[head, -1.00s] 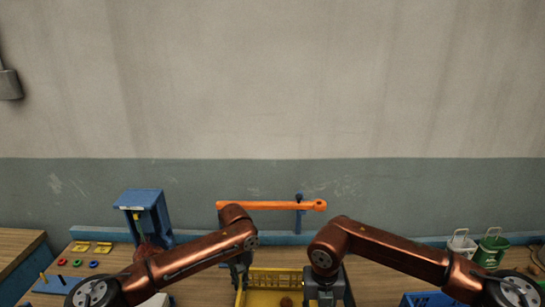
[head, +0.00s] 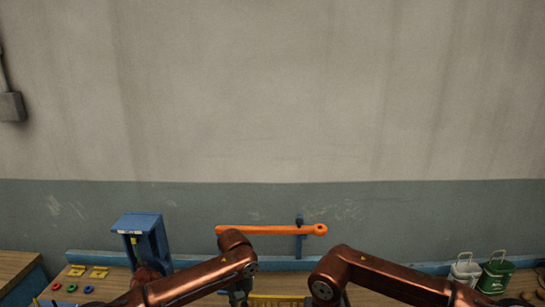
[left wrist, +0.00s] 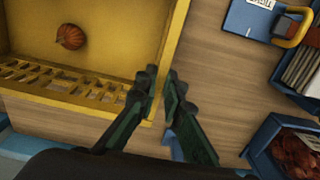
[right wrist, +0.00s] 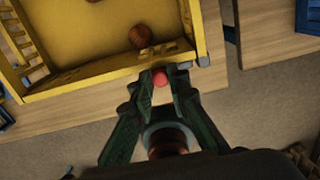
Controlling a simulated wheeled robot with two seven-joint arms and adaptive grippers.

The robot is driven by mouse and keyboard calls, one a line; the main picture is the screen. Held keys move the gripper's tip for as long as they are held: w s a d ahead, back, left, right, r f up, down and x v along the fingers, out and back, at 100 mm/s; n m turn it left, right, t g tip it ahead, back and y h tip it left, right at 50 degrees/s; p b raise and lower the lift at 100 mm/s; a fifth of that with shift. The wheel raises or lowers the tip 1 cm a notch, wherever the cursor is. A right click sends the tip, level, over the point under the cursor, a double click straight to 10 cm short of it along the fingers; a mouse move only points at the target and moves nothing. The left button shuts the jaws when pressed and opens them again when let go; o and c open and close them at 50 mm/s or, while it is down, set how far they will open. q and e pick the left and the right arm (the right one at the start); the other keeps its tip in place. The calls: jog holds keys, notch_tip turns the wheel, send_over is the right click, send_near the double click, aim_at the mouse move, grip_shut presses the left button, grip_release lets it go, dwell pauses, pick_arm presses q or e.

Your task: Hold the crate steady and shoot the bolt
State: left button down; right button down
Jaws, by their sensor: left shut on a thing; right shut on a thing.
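The yellow crate (head: 280,301) shows only as a strip at the bottom of the head view; more of it shows in the left wrist view (left wrist: 110,30) and right wrist view (right wrist: 95,75). My left gripper (left wrist: 163,80) is shut on the crate's side wall near a corner. The bolt's red knob (right wrist: 160,78) is at the crate's outer edge in the right wrist view. My right gripper (right wrist: 161,82) is shut on this knob, a finger on each side. The bolt's bar and its seat are hidden or too small to tell.
Round reddish-brown vegetables (left wrist: 70,37) lie in the crate. A blue bin (left wrist: 290,145) and a blue box with a yellow handle (left wrist: 265,20) stand beside it. A blue stand (head: 140,235), an orange bar (head: 270,230) and a green pail (head: 495,272) are at the back.

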jog(key=shift+d, duration=0.2)
dwell(0.3)
jog(key=shift+d, duration=1)
pick_arm(q)
jog(key=shift+a, duration=0.15)
pick_arm(e)
jog(key=shift+d, duration=0.5)
jog(key=c, duration=1.9)
grip_release()
jog(key=shift+s, duration=0.1)
jog(key=shift+a+r, duration=0.15)
pick_arm(q)
jog(key=c, duration=2)
grip_release()
jog(key=shift+o, duration=0.2)
pick_arm(e)
notch_tip(320, 180, up, 8)
jog(key=shift+f, duration=0.1)
